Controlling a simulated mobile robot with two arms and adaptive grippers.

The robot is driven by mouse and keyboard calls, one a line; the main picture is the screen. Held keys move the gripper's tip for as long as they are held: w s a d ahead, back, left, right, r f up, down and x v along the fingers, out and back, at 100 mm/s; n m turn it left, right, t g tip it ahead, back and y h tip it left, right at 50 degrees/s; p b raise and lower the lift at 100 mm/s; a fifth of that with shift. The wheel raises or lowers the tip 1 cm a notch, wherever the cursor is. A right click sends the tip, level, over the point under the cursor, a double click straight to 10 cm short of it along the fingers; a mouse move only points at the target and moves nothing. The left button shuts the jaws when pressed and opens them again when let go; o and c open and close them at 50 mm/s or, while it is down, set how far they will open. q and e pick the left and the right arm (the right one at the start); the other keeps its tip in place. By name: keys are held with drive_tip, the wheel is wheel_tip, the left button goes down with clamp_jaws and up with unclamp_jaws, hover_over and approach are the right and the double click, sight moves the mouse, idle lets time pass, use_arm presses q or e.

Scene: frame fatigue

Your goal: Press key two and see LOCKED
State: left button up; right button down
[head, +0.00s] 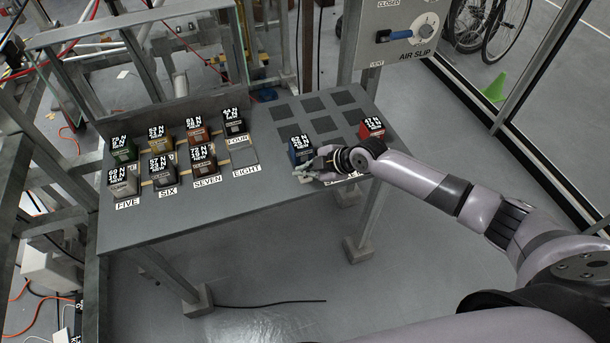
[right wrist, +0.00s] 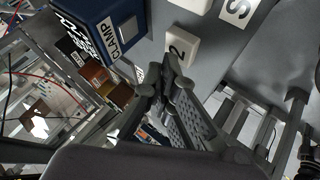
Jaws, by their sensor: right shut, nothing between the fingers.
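Key two (right wrist: 181,48) is a white key marked "2" on the grey panel in the right wrist view. My right gripper (right wrist: 168,62) is shut and empty, with its fingertips right at the key's lower edge. I cannot tell whether they touch it. In the head view my right gripper (head: 303,171) is low over the table's front right part, just in front of a blue block (head: 301,152), and key two is not clear there. I can read LOCKED in neither view. My left gripper is not in view.
The blue block, labelled CLAMP (right wrist: 116,32), stands close beside my fingers. A red block (head: 371,129) stands farther right. Several labelled blocks fill the left of the grey table (head: 200,225). The AIR SLIP panel (head: 410,30) stands behind. The table's front strip is bare.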

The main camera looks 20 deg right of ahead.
sight(304, 179)
drive_tip(key=shift+f+b, duration=0.5)
idle(0.3)
idle(0.4)
drive_tip(key=shift+r+p, duration=0.55)
drive_tip(key=shift+r, duration=0.3)
drive_tip(key=shift+r, duration=0.1)
wheel_tip(304, 179, up, 5)
drive_tip(key=p, duration=0.3)
drive_tip(key=shift+p, duration=0.35)
drive_tip(key=shift+a, duration=0.1)
